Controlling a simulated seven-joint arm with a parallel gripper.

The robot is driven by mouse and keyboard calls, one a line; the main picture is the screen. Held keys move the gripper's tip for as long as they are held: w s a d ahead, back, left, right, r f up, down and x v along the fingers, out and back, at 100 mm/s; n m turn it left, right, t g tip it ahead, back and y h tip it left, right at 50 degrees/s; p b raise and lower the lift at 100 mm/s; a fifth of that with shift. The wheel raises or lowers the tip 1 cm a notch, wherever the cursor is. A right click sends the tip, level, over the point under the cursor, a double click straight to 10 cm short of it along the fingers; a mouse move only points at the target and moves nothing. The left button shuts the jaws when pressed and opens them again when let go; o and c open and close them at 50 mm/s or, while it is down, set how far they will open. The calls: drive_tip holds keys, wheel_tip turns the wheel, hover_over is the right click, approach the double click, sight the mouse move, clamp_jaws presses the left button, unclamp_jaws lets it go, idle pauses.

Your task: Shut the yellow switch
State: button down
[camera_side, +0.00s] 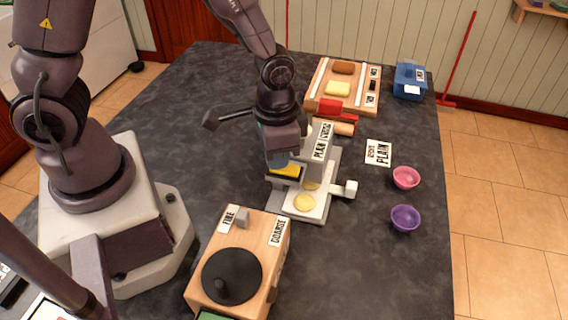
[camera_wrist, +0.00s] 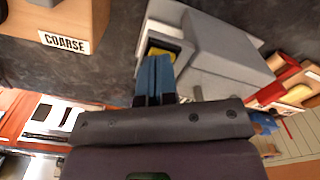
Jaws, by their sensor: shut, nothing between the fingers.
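The yellow switch (camera_side: 286,170) is on the near-left side of a grey and white machine (camera_side: 316,145), set in a dark recess, and shows only in part beneath my gripper. In the wrist view the yellow piece (camera_wrist: 166,50) sits in the dark slot of the grey housing (camera_wrist: 215,50). My gripper (camera_side: 278,158) points down at the switch. Its blue fingers (camera_wrist: 156,72) are shut with nothing between them, and their tips are right at the switch's edge. I cannot tell whether they touch it or whether the switch is on or off.
A wooden box with a black dial (camera_side: 232,277) stands in front. A wooden tray (camera_side: 318,82), a blue box (camera_side: 408,80), a pink bowl (camera_side: 406,177) and a purple bowl (camera_side: 405,217) are further right. A white knob (camera_side: 351,188) juts from the machine. The left counter is mostly clear.

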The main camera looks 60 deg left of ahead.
drive_tip(key=shift+r, duration=3.45)
drive_tip(key=s+a+r+n+t, duration=0.1)
drive_tip(key=s+a+r+t, duration=0.1)
drive_tip(key=r, duration=0.6)
drive_tip(key=s+a+r+n+t, duration=0.2)
drive_tip(key=s+a+r+t, duration=0.1)
drive_tip(key=s+r, duration=0.4)
drive_tip(key=shift+a+r+t, duration=0.3)
drive_tip(key=shift+a+r, duration=0.1)
drive_tip(key=shift+a, duration=0.35)
